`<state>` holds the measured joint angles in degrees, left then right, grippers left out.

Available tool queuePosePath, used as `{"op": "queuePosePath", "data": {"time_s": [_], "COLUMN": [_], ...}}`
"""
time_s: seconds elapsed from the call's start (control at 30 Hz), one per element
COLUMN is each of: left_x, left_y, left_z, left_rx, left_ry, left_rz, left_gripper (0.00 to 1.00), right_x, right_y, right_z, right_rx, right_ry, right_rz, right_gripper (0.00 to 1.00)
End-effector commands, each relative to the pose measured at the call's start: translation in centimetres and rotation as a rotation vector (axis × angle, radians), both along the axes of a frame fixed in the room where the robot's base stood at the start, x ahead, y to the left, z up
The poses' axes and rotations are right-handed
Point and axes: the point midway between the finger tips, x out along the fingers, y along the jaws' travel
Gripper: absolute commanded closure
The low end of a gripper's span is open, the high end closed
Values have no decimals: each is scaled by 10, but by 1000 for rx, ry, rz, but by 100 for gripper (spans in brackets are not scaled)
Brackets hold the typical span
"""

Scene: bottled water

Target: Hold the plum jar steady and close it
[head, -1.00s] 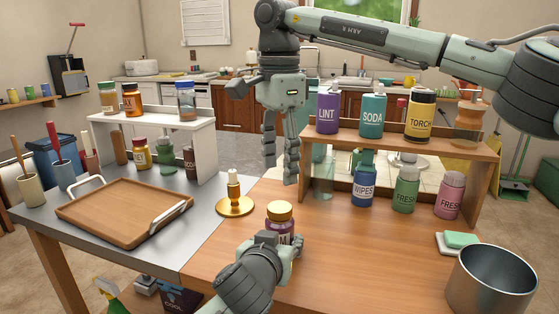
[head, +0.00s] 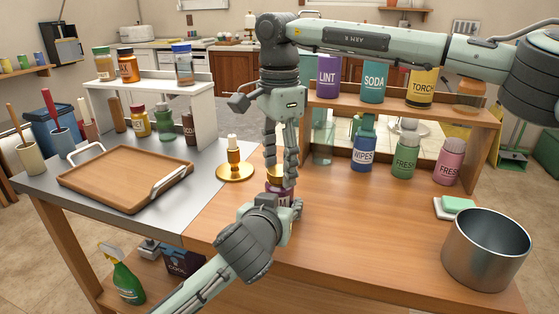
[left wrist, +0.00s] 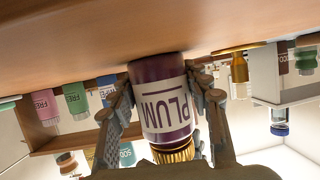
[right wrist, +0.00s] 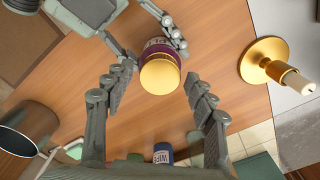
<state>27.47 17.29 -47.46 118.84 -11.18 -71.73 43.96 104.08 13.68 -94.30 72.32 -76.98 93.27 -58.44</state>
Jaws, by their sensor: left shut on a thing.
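The plum jar (head: 275,188) stands upright on the wooden table top, with a purple body and a gold lid (right wrist: 160,76) on top. In the left wrist view the jar (left wrist: 162,105) shows its PLUM label between two fingers. My left gripper (head: 284,206) is shut on the jar's body from the front. My right gripper (head: 281,168) points down over the jar from above. In the right wrist view its fingers (right wrist: 158,78) are spread wide on both sides of the lid, with gaps to it. The jar is partly hidden by both grippers in the head view.
A gold candle holder (head: 235,172) stands left of the jar. A shelf (head: 455,118) with LINT, SODA and TORCH containers is behind right. WIPES (head: 363,155) and FRESH bottles stand below it. A metal pot (head: 487,250) is front right. The table's right middle is clear.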

Motion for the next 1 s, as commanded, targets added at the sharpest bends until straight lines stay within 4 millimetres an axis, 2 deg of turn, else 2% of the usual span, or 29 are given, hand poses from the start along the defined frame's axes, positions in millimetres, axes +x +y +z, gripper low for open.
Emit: {"op": "queuePosePath", "data": {"time_s": [0.07, 0.37, 0.53, 0.67, 0.9, 1.0], "left_x": [0, 0, 0, 0, 0, 0], "left_y": [0, 0, 0, 0, 0, 0], "left_z": [0, 0, 0, 0, 0, 0], "left_rx": [0, 0, 0, 0, 0, 0], "left_ry": [1, 1, 1, 1, 1, 1], "left_rz": [0, 0, 0, 0, 0, 0], "left_gripper": [100, 100, 100, 100, 100, 100], "right_x": [0, 0, 0, 0, 0, 0], "right_y": [0, 0, 0, 0, 0, 0], "right_z": [0, 0, 0, 0, 0, 0], "right_rx": [0, 0, 0, 1, 3, 4], "right_ry": [0, 0, 0, 0, -1, -2], "right_rz": [0, 0, -63, -306, -898, -1064], "right_gripper": [56, 93, 95, 95, 95, 95]}}
